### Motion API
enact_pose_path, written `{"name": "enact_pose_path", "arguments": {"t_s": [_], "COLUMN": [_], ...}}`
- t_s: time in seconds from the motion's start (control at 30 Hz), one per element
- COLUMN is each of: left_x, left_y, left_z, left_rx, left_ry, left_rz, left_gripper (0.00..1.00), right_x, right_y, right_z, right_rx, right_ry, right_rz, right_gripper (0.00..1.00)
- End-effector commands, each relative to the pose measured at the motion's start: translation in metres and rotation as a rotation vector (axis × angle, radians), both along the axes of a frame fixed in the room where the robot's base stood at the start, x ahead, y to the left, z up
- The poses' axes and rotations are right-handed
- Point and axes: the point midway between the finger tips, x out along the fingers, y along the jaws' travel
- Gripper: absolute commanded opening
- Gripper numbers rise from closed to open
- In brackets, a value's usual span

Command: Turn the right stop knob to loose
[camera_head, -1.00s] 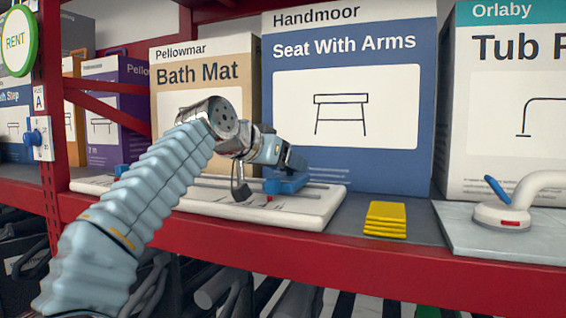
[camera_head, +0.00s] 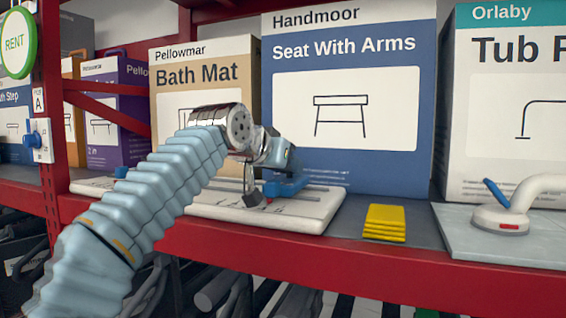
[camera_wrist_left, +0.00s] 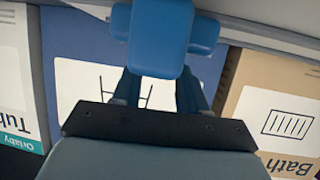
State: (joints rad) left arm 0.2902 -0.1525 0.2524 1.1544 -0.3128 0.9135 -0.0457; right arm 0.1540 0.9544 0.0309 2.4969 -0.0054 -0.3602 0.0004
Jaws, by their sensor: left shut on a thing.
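The right stop knob (camera_head: 287,188) is blue and sits at the right end of a white board on the shelf. It also fills the top middle of the left wrist view (camera_wrist_left: 160,38). My left gripper (camera_head: 276,172) reaches in from the left above the board and is shut on this knob. My fingers partly hide the knob, and its exact setting cannot be read. A small red mark (camera_head: 268,199) shows beside the knob. A second blue knob (camera_head: 121,171) is at the board's left end. My right gripper is not in view.
The white board (camera_head: 310,217) lies on a red-edged shelf (camera_head: 330,255). Behind stand the Seat With Arms box (camera_head: 350,165) and the Bath Mat box (camera_head: 172,55). Yellow pads (camera_head: 385,222) and a white handle (camera_head: 500,219) with a blue lever lie to the right.

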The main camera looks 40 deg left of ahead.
Motion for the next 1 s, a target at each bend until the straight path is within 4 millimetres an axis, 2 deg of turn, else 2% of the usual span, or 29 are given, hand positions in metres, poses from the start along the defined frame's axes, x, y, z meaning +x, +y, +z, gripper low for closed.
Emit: {"name": "enact_pose_path", "arguments": {"t_s": [0.27, 1.0], "left_x": [0.003, 0.015], "left_y": [-0.007, -0.021], "left_z": [0.001, 0.000], "left_rx": [0.004, -0.002], "left_ry": [0.002, -0.001], "left_rz": [0.236, 0.921], "left_gripper": [0.12, 0.12], "right_x": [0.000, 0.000], "right_y": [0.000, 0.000], "right_z": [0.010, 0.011], "right_rx": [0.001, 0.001], "right_ry": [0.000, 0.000], "right_rz": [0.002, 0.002], "right_gripper": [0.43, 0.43]}}
